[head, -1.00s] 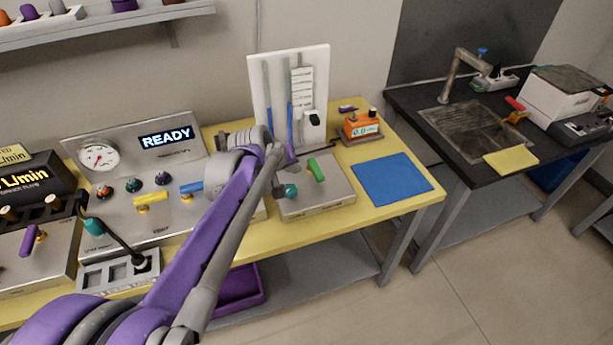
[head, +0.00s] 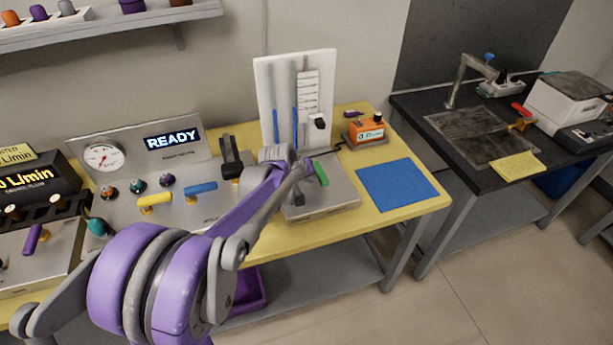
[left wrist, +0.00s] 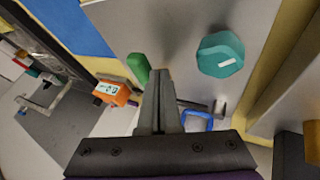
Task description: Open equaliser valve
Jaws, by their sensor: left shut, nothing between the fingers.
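The green lever handle (head: 320,173) is on top of the grey box (head: 335,195) in front of the white tube board. It also shows in the left wrist view (left wrist: 138,68), just left of my fingertips. My left gripper (left wrist: 160,76) is shut and empty above the box, with a visible gap of grey surface between it and the teal knob (left wrist: 220,55) on its right. I cannot tell whether the fingers touch the green handle. In the head view my wrist hides part of the box and the teal knob. My right gripper is out of view.
The white tube board (head: 263,85) stands behind the box. An orange meter (head: 365,130) and a blue mat (head: 397,183) lie to the right. The READY panel (head: 120,185), with yellow and blue handles, stands left. A dark bench (head: 425,105) is farther right.

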